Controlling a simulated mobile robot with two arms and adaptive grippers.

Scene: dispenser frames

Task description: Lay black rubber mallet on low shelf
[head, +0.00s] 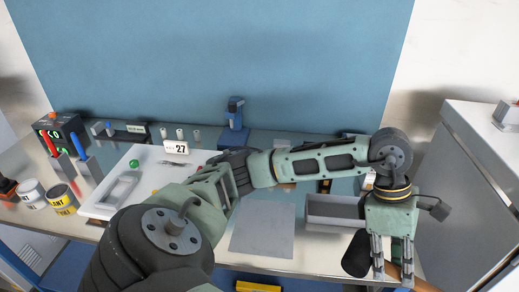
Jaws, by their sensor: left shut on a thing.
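My left arm reaches across the workbench to the right, and its gripper (392,276) points down at the bench's front right edge. It is shut on the black rubber mallet. The mallet's dark head (357,254) shows to the left of the fingers, and part of its brown wooden handle (412,281) shows to the right. The fingers hide the part between. I cannot tell whether the mallet touches anything below. No low shelf can be made out clearly. My right gripper is not in view.
A grey open bin (335,212) stands just left of the gripper. A grey mat (263,228) lies bare mid-bench. A grey cabinet (470,190) stands close on the right. A white tray (103,207), cans (62,199) and a "27" sign (176,147) are on the left.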

